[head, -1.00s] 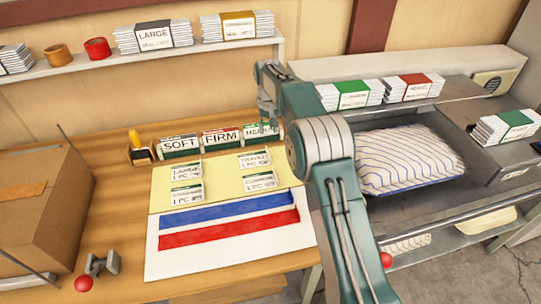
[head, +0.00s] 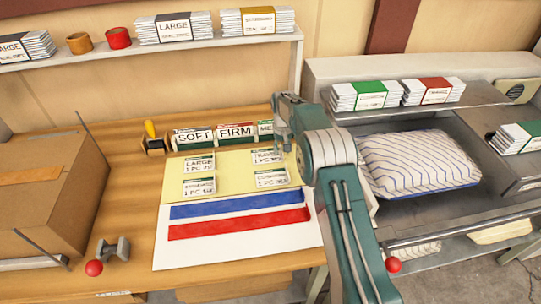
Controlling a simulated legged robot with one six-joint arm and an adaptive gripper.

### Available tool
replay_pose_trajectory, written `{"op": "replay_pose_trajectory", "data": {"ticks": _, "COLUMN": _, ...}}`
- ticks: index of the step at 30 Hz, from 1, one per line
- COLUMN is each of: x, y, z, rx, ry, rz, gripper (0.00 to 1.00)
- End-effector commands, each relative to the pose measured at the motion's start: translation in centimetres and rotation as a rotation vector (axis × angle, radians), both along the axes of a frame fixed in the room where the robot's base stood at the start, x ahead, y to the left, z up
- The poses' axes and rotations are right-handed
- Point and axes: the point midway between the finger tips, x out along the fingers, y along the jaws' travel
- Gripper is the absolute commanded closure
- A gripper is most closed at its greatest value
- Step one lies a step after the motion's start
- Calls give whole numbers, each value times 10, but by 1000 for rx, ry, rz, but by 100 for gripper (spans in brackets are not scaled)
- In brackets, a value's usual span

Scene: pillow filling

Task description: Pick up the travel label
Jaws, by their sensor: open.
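The travel label (head: 267,160) is a small white card with a green top edge. It sits at the upper right of the yellow area on the work sheet, and its print is only partly legible. My gripper (head: 281,150) points down just above and beside the label's right end. It is open with nothing visible in it. I cannot tell whether the fingertips touch the label.
The large label (head: 199,163) and two other labels lie nearby on the sheet. The SOFT (head: 194,139) and FIRM (head: 236,134) blocks stand behind. A striped pillow (head: 418,160) lies right of my arm. A cardboard box (head: 50,190) is at left.

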Motion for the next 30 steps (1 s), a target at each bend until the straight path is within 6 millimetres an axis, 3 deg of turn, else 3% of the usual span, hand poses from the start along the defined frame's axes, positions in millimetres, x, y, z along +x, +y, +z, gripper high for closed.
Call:
{"op": "replay_pose_trajectory", "data": {"ticks": 7, "x": 0, "y": 0, "z": -6, "rx": 1, "ry": -2, "rz": 0, "gripper": 56}}
{"op": "replay_pose_trajectory", "data": {"ticks": 8, "x": 0, "y": -1, "z": -6, "rx": 1, "ry": -1, "rz": 0, "gripper": 60}}
{"op": "replay_pose_trajectory", "data": {"ticks": 9, "x": 0, "y": -1, "z": -6, "rx": 1, "ry": -1, "rz": 0, "gripper": 73}}
{"op": "replay_pose_trajectory", "data": {"ticks": 14, "x": 0, "y": -1, "z": -6, "rx": 1, "ry": -1, "rz": 0, "gripper": 99}}
{"op": "replay_pose_trajectory", "data": {"ticks": 30, "x": 0, "y": 0, "z": -3, "rx": 0, "ry": -1, "rz": 0, "gripper": 100}}
